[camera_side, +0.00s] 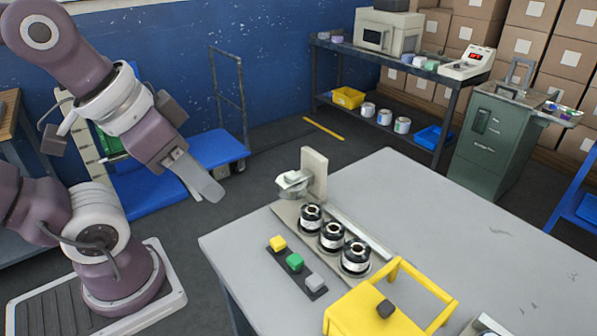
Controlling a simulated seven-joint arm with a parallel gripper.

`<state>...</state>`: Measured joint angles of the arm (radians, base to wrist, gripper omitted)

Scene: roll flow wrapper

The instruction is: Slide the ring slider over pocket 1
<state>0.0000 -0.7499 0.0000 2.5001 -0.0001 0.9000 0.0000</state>
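My gripper (207,188) hangs at left, off the grey table's left edge and well apart from the parts on it. From this side its fingers overlap, so the gap between them cannot be judged; nothing shows in them. A pale fixture (314,173) stands upright at the table's back left, with a whitish rounded piece (292,183) at its foot that may be the ring slider. In front of it a long light tray (285,212) bears a row of three black-and-white cylinders (332,237), perhaps at the pockets. Which is pocket 1 cannot be told.
A dark strip (312,292) with yellow, green and grey blocks lies along the row's left side. A yellow box with a raised handle (365,312) stands at the front. The table's right part (480,240) is mostly clear. A blue cart (215,148) stands behind my gripper.

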